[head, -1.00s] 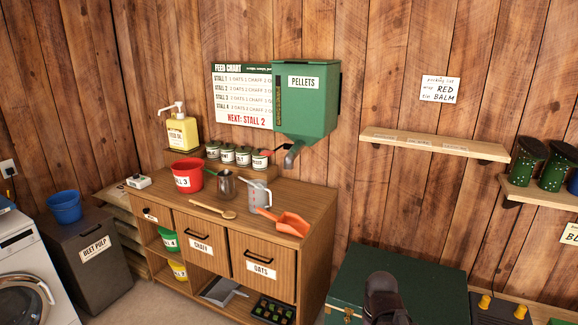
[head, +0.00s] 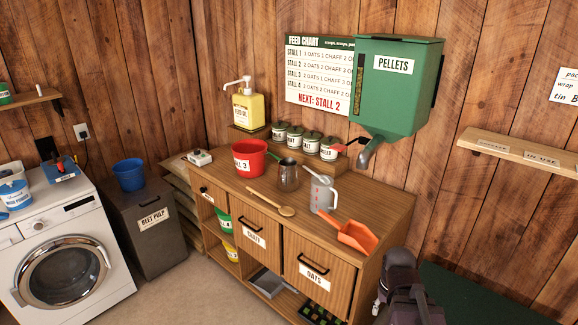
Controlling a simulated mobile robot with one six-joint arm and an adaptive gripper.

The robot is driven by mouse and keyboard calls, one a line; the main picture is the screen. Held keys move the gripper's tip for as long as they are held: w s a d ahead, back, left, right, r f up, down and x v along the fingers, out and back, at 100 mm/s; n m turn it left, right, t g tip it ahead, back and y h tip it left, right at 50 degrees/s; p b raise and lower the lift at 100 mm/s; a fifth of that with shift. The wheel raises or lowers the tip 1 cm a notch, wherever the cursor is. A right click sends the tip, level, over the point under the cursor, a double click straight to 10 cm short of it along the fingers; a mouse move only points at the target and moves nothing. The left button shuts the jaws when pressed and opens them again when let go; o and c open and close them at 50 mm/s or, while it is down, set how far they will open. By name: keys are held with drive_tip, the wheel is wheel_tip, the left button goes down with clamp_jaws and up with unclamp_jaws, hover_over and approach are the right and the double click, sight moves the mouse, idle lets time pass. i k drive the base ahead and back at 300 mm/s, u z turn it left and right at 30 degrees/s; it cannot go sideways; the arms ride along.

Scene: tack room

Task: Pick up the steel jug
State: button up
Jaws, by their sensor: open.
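A dark part of my arm shows at the lower right, in front of the cabinet's right end and well apart from the jug. My gripper's fingers do not show.
A wooden spoon (head: 276,208) lies in front of the jug and an orange scoop (head: 357,236) lies to the right. Several lidded tins stand behind it. The green pellet dispenser (head: 397,90) overhangs the cabinet's back right. Bare floor (head: 190,285) lies in front.

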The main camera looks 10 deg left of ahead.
sight(287, 179)
drive_tip(key=u, duration=0.35)
drive_tip(key=i, duration=1.3)
drive_tip(key=u, duration=0.35)
